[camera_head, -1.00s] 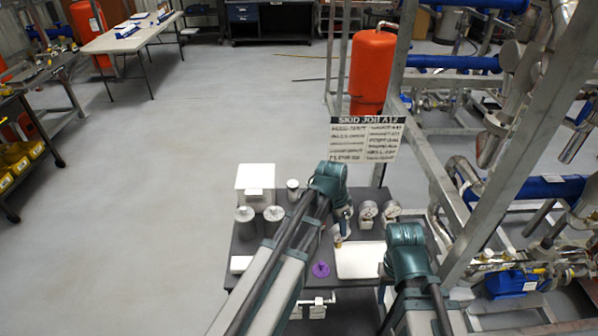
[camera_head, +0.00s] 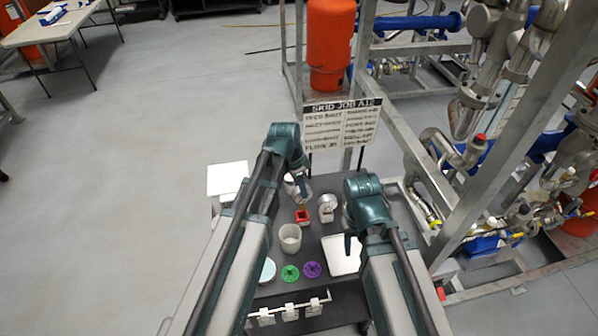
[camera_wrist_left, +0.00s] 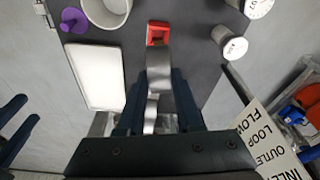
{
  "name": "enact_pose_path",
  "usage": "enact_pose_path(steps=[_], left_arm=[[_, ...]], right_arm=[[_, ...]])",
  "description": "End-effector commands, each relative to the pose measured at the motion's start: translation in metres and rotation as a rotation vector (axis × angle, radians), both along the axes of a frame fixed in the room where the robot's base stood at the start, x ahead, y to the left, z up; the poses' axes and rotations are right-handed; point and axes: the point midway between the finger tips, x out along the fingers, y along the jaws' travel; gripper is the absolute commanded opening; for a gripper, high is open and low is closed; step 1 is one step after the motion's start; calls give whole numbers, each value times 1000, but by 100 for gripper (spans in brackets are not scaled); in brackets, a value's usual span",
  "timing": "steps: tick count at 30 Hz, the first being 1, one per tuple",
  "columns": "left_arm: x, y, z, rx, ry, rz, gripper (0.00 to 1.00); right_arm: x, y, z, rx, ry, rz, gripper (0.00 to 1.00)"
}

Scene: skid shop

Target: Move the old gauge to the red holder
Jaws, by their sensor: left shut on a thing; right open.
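My left gripper (camera_head: 299,190) is shut on a silver round gauge (camera_wrist_left: 158,72), held at the back of the dark cart top. The red holder (camera_head: 302,217) is a small red block just below the held gauge. It also shows in the left wrist view (camera_wrist_left: 158,32), directly beyond the gauge's edge. I cannot tell whether the gauge touches the holder. A second gauge (camera_head: 327,206) stands on the cart right of the holder. My right gripper (camera_head: 352,248) is open and empty over a white pad (camera_head: 342,262).
Green (camera_head: 290,273) and purple (camera_head: 312,269) pieces lie nearer. A sign board (camera_head: 341,125) rises behind the cart, with pipe frames to the right.

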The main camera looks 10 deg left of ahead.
Motion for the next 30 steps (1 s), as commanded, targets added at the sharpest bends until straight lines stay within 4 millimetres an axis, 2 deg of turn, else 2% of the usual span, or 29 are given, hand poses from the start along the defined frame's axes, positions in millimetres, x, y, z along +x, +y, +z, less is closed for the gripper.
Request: enact_pose_path(steps=[1,3,9,20,30], left_arm=[[2,0,18,-1,0,-49,4],[1,0,27,-2,0,-118,4],[0,0,34,-4,-3,-216,4],[0,0,20,-4,-3,-217,4],[0,0,-12,-4,-3,-216,4]], right_arm=[[0,0,18,0,0,-1,50],[0,0,26,0,0,-1,50],[0,0,33,1,0,-2,50],[0,0,20,0,0,0,50],[0,0,-12,0,0,2,50]])
